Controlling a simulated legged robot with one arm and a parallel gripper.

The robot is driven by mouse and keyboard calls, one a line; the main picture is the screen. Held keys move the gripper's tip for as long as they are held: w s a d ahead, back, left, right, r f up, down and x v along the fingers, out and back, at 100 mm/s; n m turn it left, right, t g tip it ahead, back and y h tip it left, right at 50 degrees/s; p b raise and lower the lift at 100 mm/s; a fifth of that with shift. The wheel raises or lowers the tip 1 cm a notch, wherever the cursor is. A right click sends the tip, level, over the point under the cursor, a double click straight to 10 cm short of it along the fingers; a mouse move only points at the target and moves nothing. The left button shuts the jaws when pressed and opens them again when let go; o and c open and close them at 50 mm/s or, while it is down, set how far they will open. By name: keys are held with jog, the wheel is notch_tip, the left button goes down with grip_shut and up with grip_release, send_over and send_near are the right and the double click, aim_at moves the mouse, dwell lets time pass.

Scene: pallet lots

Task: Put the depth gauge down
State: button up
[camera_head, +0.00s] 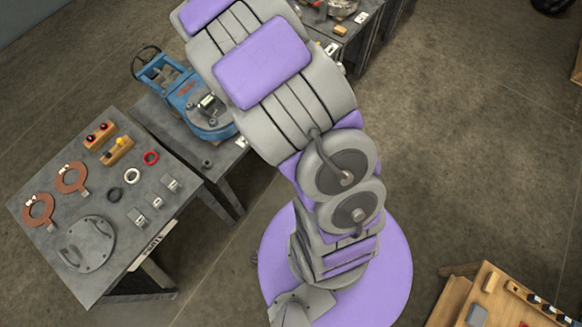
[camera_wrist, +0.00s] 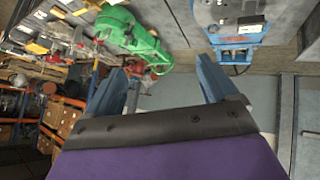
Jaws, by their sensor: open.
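I cannot make out a depth gauge for certain in either view. My gripper (camera_wrist: 160,68) shows in the wrist view with its two blue-grey fingers spread wide apart. Nothing is held between them. In the head view my own arm fills the middle and the gripper's end is out of sight.
A grey table (camera_head: 190,199) at left bears copper-coloured rings (camera_head: 39,210), a round grey plate (camera_head: 87,243) and several small parts. A blue machine (camera_head: 182,92) stands behind it. A wooden table (camera_head: 446,302) is at lower right. A green machine (camera_wrist: 130,32) shows in the wrist view.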

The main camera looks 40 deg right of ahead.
jog(key=s+a+r+g+y, duration=0.1)
jog(key=s+a+r+g, duration=0.2)
jog(key=s, duration=0.9)
jog(key=s+a+r+g+y, duration=0.1)
jog(key=s+a+r+g, duration=0.2)
jog(key=s, duration=1)
jog(key=s+a+r+m+g+y, duration=0.1)
jog(key=s+a+r+g, duration=0.2)
jog(key=s+a+r, duration=0.5)
jog(key=s+r, duration=0.2)
jog(key=s, duration=0.2)
jog(key=shift+s+a+r+g, duration=0.2)
jog(key=shift+s+r+g, duration=0.1)
jog(key=shift+r+g, duration=0.1)
